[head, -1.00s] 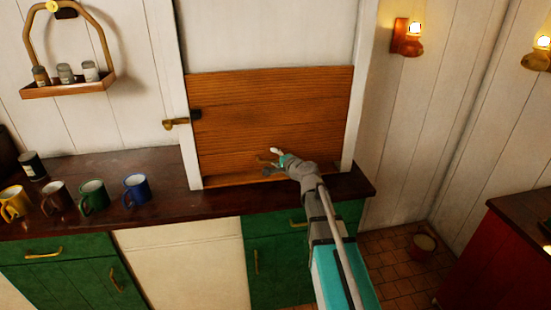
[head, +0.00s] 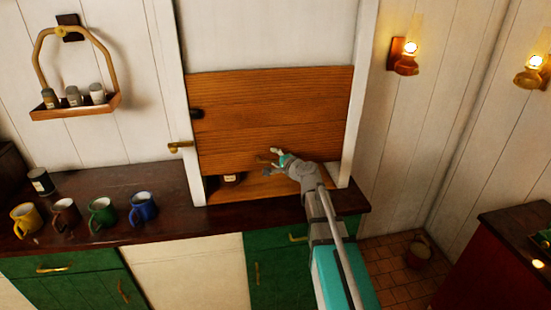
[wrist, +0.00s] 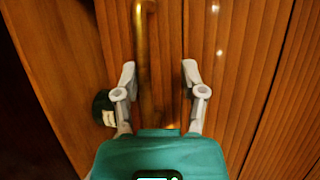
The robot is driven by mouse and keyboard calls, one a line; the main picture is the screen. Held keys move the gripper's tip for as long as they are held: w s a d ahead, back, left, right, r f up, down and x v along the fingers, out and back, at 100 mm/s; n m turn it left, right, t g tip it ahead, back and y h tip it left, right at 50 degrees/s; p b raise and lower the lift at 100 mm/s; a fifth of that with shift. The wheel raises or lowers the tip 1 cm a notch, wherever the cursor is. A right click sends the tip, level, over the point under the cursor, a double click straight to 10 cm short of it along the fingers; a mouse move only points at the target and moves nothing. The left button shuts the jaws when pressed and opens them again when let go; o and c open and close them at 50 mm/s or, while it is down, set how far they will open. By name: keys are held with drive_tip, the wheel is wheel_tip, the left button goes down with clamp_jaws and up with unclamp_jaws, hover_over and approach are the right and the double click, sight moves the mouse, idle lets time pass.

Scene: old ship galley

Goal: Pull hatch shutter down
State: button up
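A wooden sill (head: 265,187) lies below that gap. My gripper (head: 268,163) is at the shutter's lower part. In the wrist view a brass handle bar (wrist: 147,55) runs between my fingers (wrist: 159,80), which stand apart on either side of it. I see no clear finger contact with the bar. The wrist view also shows the shutter planks (wrist: 240,80). A black catch (head: 196,113) is on the shutter's left edge.
A dark jar (head: 229,179) stands in the gap behind the shutter and shows in the wrist view (wrist: 103,108). A brass latch (head: 180,147) is on the left post. Several mugs stand on the dark counter (head: 110,175) to the left. A bucket (head: 418,252) stands on the floor.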

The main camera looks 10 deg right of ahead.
sight(269, 114)
drive_tip(key=shift+r+p, duration=7.55)
drive_tip(key=shift+r, duration=0.35)
